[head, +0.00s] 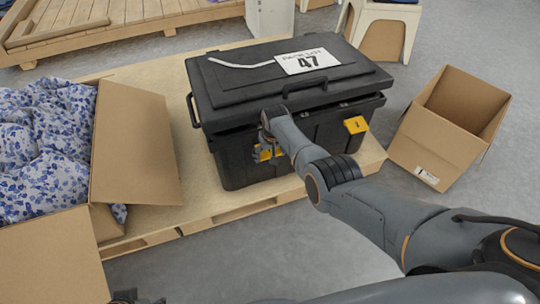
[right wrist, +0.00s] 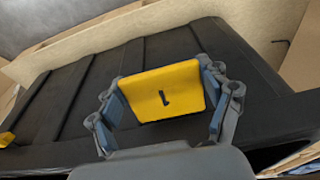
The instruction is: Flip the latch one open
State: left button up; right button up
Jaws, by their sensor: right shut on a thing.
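The black case (head: 235,165) stands on a wooden pallet with its lid (head: 235,95) down; the lid bears a label marked 47. Latch one (right wrist: 165,92), a yellow tab marked 1, is on the case's front and shows partly behind my gripper in the head view (head: 278,152). My right gripper (right wrist: 163,100) is shut on latch one, with a blue-padded finger at each side of the tab. It also shows at the case front in the head view (head: 262,147). A dark piece at the bottom left edge may be my left gripper (head: 136,298); its fingers are hidden.
A second yellow latch (head: 356,125) is right of my right gripper. An open cardboard box (head: 135,140) with blue-patterned cloth (head: 45,145) stands left of the case. An empty cardboard box (head: 425,150) stands on the right. The floor in front of the pallet (head: 225,207) is clear.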

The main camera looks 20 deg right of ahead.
dwell(0.4)
jog(key=o, duration=1.1)
jog(key=shift+w, duration=0.1)
jog(key=v, duration=1.2)
